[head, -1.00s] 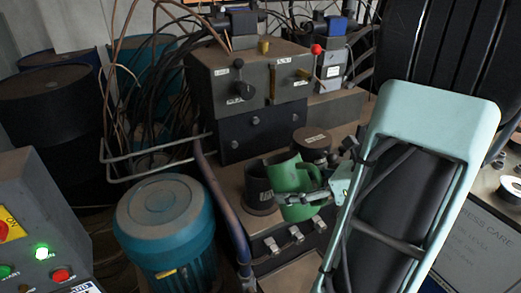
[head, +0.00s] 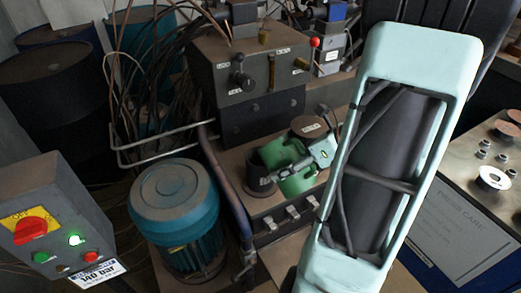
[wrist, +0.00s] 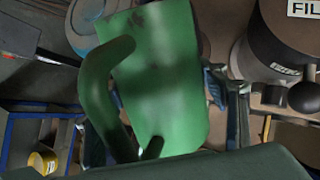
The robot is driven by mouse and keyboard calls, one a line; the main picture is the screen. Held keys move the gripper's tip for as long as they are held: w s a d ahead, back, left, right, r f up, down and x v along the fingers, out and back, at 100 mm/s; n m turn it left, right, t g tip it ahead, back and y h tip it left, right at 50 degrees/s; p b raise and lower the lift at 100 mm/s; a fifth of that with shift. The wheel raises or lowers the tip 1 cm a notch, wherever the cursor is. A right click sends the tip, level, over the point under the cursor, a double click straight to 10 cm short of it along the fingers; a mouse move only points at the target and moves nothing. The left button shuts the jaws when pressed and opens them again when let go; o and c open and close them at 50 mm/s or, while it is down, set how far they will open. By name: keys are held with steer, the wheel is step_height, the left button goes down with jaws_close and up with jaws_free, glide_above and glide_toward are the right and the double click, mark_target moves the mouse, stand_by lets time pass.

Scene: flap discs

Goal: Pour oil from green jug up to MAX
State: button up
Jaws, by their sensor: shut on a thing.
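The green jug (head: 298,184) stands out above the machine's top plate, its upper part leaning left toward an open dark cylinder (head: 257,184). My gripper (head: 303,165) is shut on the jug. In the wrist view the green jug (wrist: 165,85) fills the middle, with its curved handle at the left and the fingers of my gripper (wrist: 160,125) on both sides. A dark round cap (head: 310,126) with a pale label sits behind the jug. A dark cylinder with a "FIL" label (wrist: 303,9) shows in the wrist view. I see no oil and no MAX mark.
A grey valve block (head: 255,75) with levers stands behind the jug. A blue motor (head: 175,215) and a curved pipe (head: 225,190) are at the left. A control box (head: 50,215) is at the front left. A panel (head: 460,220) lies at the right.

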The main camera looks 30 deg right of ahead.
steer(key=shift+w+r+g+p, duration=0.1)
steer(key=shift+r+g+p, duration=0.3)
steer(key=shift+p, duration=0.7)
steer(key=shift+w+g+h+p, duration=0.1)
steer(key=shift+g+h+p, duration=0.45)
steer(key=shift+p, duration=1.25)
steer(key=shift+w+a+r+m+g+p, duration=0.15)
steer(key=shift+r+g+p, duration=0.35)
steer(key=shift+p, duration=1.35)
steer(key=shift+w+r+m+g+p, duration=0.2)
steer(key=shift+r+g+p, duration=0.3)
steer(key=shift+p, duration=1.3)
steer(key=shift+f, duration=0.15)
steer(key=f+b, duration=0.1)
steer(key=b, duration=0.2)
steer(key=shift+s+f+t, duration=0.15)
steer(key=shift+f+t, duration=0.1)
steer(key=shift+f, duration=0.05)
steer(key=b, duration=0.2)
steer(key=f+t+b, duration=0.1)
steer(key=b, duration=0.2)
steer(key=shift+s+f, duration=0.15)
steer(key=shift+s, duration=0.1)
steer(key=t+y+b, duration=0.1)
steer(key=t+b, duration=0.1)
steer(key=b, duration=0.3)
steer(key=shift+s, duration=0.2)
steer(key=shift+r, duration=0.35)
steer(key=shift+f, duration=0.2)
